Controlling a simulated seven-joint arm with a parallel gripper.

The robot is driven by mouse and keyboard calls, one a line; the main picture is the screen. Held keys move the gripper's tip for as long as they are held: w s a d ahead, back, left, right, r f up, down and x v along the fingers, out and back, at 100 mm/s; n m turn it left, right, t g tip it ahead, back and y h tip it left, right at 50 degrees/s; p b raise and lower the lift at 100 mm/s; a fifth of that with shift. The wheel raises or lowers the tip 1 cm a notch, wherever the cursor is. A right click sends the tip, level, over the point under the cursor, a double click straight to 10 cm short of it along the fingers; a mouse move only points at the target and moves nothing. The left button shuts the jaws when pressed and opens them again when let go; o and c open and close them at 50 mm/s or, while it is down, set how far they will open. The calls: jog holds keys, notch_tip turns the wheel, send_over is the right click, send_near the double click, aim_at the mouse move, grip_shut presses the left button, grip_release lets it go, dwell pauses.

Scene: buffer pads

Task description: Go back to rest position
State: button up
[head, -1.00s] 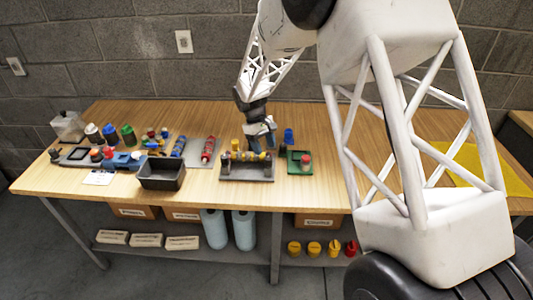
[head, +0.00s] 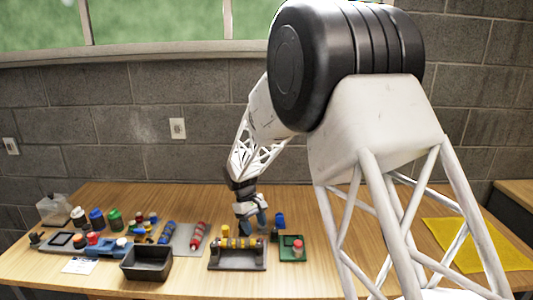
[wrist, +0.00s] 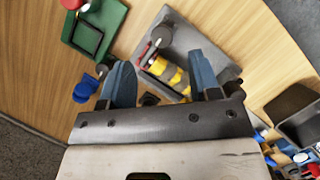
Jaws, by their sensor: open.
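My gripper (head: 252,218) is above the wooden table, over the back side of a grey holder (head: 237,266) that carries a yellow-banded roller (head: 238,243). In the wrist view my gripper (wrist: 163,82) shows two blue fingers spread apart with nothing held between them. The grey holder (wrist: 205,45) and the yellow roller (wrist: 165,72) lie beyond the fingers there. Their exact height above the holder is hard to tell.
A green tray (head: 292,256) with a red-topped piece stands right of the holder, and a blue piece (head: 280,220) behind it. A dark bin (head: 146,264) and several coloured bottles and tools are to the left. A yellow mat (head: 470,240) lies at right.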

jog(key=s+d+r+m+t+y, duration=0.25)
jog(key=s+d+r+m, duration=0.25)
jog(key=s+d+r, duration=1.25)
jog(key=s+d+m+t, duration=0.1)
jog(key=s+d+m, duration=0.1)
jog(key=s, duration=1)
jog(key=s+d+r+m+t, duration=0.1)
jog(key=s+d, duration=0.3)
jog(key=s, duration=0.9)
jog(key=shift+r+m+t+y, duration=0.3)
jog(key=shift+m+t+y, duration=0.05)
jog(key=shift+m+t, duration=0.25)
